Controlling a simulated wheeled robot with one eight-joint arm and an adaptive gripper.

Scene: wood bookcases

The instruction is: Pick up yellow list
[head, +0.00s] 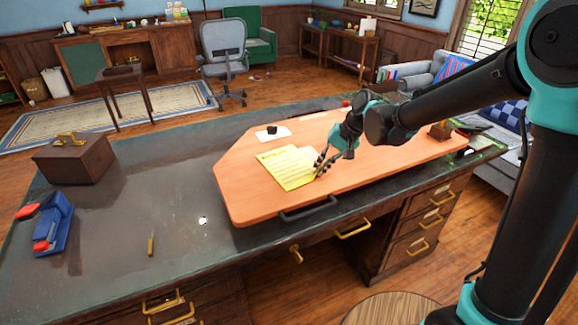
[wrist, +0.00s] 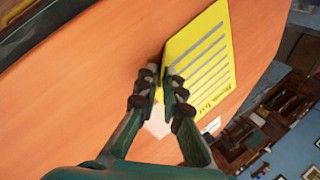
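The yellow list (head: 287,168) is a sheet with dark printed lines, on the orange-brown board of the desk in the head view. In the wrist view the list (wrist: 205,62) stretches up and right from my fingertips, with its title near the lower right end. My gripper (head: 319,166) is at the right edge of the sheet. In the wrist view my gripper (wrist: 160,78) has its fingertips almost together, with a strip of yellow paper between them. Whether the sheet is clear of the board is hard to tell. A pale patch shows between the fingers lower down.
The board (head: 245,190) lies on a dark desk top (head: 190,200). A white paper with a black object (head: 272,131) lies behind the list. A wooden box (head: 73,160) and a blue stapler-like object (head: 53,225) stand at left. A small brown holder (head: 440,131) is at right.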

